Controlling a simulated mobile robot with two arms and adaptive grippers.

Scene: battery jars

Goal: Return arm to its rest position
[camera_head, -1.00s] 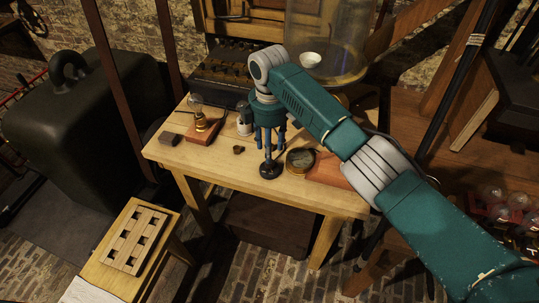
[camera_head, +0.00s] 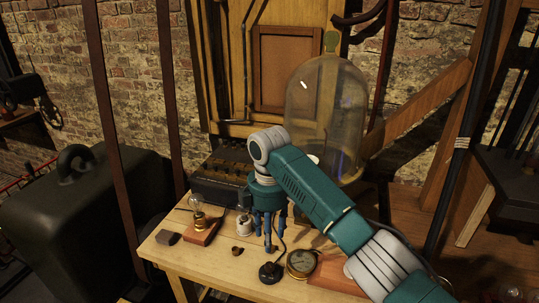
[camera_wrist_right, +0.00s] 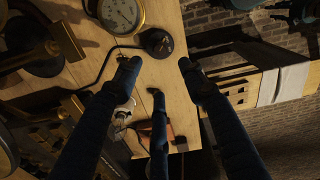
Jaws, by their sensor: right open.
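My right arm (camera_head: 320,195) comes in from the lower right in the head view and reaches over the wooden table (camera_head: 185,262). My right gripper (camera_head: 270,238) points down above the table, its fingers spread and empty. In the right wrist view its dark fingers (camera_wrist_right: 157,75) stand apart with nothing between them. A black round-based object with a cord (camera_head: 270,272) is just below the fingertips in the head view; it also shows in the right wrist view (camera_wrist_right: 156,42). My left gripper is not in view.
A round brass gauge (camera_head: 300,263) lies to the right of the gripper. A bulb on a wooden base (camera_head: 203,229), a small metal jar (camera_head: 244,226) and a dark block (camera_head: 168,238) are to the left. A glass bell jar (camera_head: 325,120) and a dark box (camera_head: 218,180) stand behind.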

